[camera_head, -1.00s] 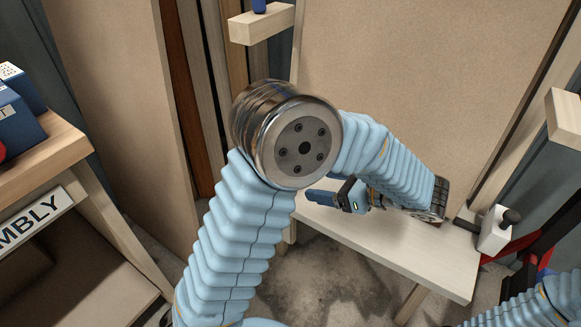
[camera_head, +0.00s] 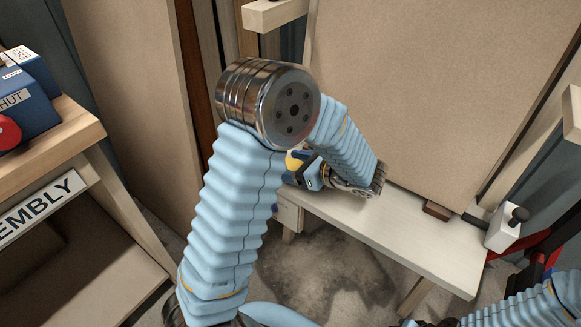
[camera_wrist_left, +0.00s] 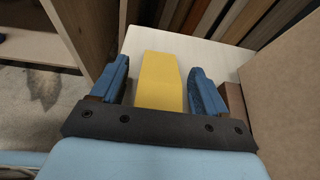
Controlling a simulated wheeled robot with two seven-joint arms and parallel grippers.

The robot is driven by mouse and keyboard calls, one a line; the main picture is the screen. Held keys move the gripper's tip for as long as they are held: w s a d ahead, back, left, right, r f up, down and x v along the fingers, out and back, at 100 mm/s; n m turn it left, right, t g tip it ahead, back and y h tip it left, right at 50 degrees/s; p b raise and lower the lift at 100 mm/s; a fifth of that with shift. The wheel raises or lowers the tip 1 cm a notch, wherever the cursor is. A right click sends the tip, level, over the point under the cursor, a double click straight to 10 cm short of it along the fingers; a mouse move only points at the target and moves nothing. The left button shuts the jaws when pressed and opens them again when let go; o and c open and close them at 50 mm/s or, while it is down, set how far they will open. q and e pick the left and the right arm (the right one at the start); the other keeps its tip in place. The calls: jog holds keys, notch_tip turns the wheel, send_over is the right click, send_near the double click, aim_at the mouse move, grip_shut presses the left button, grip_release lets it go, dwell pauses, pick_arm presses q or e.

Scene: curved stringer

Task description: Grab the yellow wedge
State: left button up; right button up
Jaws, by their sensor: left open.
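The yellow wedge (camera_wrist_left: 159,82) lies on the pale bench top (camera_wrist_left: 207,53) in the left wrist view. My left gripper (camera_wrist_left: 160,88) is open, with one blue finger on each side of the wedge and a visible gap on both sides. I cannot tell whether it touches the wedge. In the head view a small yellow part of the wedge (camera_head: 293,163) shows beside my left gripper (camera_head: 297,170), and my arm hides the rest. My right gripper is not in view; only part of my right arm shows at the lower right.
A large brown board (camera_head: 430,90) stands behind the bench. A dark brown block (camera_head: 437,210) and a white block with a black knob (camera_head: 507,228) are at the bench's right end. A wooden shelf with an assembly sign (camera_head: 40,208) stands at the left.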

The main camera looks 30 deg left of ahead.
pick_arm(q)
jog(key=c, duration=1.1)
jog(key=shift+o, duration=0.2)
jog(key=shift+r, duration=0.1)
